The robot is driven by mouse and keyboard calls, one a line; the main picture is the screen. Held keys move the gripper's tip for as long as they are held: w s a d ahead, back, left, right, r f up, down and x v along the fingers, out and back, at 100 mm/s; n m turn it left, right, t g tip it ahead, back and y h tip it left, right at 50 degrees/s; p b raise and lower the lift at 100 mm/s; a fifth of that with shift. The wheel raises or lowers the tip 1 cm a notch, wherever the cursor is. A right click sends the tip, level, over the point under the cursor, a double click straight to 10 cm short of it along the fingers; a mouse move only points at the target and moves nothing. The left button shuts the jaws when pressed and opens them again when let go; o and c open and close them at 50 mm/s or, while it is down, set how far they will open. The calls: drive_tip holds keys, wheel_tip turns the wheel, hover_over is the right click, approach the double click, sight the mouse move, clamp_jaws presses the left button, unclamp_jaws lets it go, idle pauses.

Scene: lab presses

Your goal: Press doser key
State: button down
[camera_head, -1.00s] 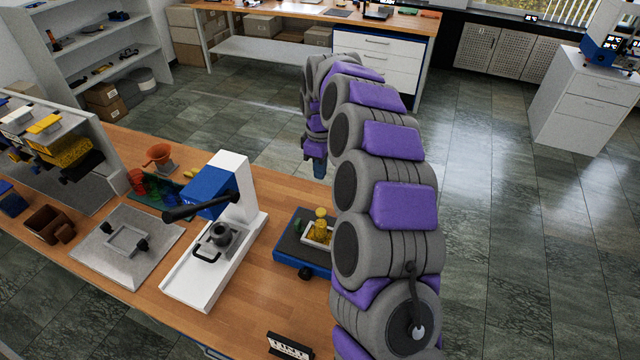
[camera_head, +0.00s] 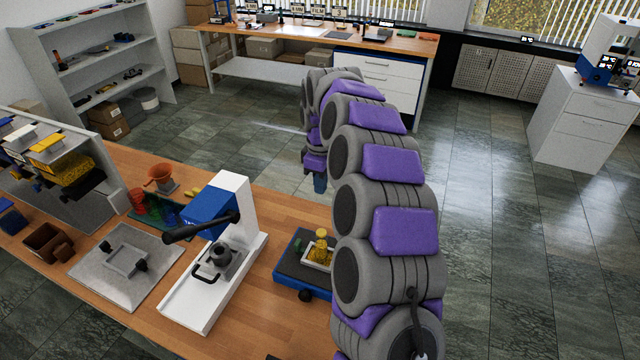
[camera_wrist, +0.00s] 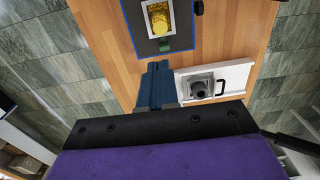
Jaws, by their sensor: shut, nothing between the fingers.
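No key marked as the doser's is clear in either view. A white and blue machine with small lit displays (camera_head: 607,62) stands on a white cabinet at the far right of the head view; I cannot tell whether it is the doser.
The lever press (camera_head: 215,255) with its black handle stands mid-bench. The white drawer cabinet (camera_head: 570,130) is at the right. Open tiled floor (camera_head: 490,230) lies between bench and cabinet.

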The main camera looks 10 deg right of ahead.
drive_tip(key=b, duration=0.1)
drive_tip(key=f+b, duration=0.1)
drive_tip(key=b, duration=0.1)
drive_tip(key=shift+w+d+f, duration=0.1)
drive_tip(key=shift+w+f, duration=0.05)
drive_tip(key=shift+f, duration=0.15)
drive_tip(key=shift+f, duration=0.1)
